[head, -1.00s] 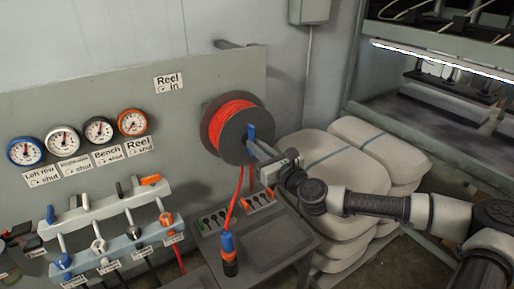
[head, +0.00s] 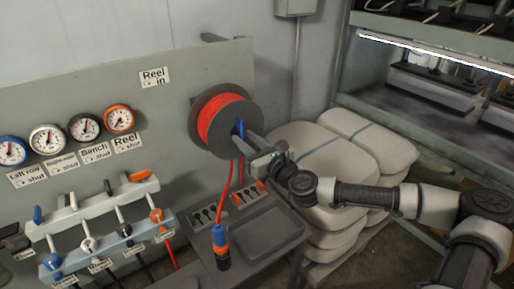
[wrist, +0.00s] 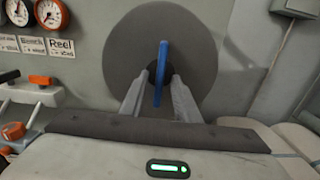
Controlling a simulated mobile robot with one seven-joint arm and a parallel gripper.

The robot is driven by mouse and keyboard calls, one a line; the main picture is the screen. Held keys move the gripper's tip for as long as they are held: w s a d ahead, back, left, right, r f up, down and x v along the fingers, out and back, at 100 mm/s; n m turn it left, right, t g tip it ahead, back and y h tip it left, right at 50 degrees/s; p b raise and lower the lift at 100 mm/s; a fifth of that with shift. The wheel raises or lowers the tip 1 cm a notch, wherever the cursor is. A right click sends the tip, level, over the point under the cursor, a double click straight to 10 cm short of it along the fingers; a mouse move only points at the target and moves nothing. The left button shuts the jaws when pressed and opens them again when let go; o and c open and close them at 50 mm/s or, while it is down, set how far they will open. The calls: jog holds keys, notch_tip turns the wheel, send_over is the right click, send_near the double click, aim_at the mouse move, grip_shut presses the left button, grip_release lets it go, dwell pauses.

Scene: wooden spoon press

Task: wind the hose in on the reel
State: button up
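The reel (head: 200,105) is a dark grey drum wound with red hose (head: 218,120), mounted on the grey panel. Its blue handle (head: 240,129) stands out at the front; it also shows upright in the wrist view (wrist: 160,75). My gripper (head: 250,142) is at the handle. In the wrist view, my gripper's (wrist: 160,88) two fingers stand apart on either side of the blue handle, with a gap visible on both sides. The hose hangs from the reel to a blue and orange coupling (head: 220,247) at the bench. The "Reel in" label (head: 154,77) is above left.
A small grey bench (head: 262,238) stands below the reel. Stacked pale sacks (head: 335,165) stand to the right, under my arm. Gauges (head: 84,126) and a row of valve levers (head: 95,218) are on the left. A press frame (head: 430,75) is at back right.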

jog(key=b+v, duration=0.1)
jog(key=v, duration=1.6)
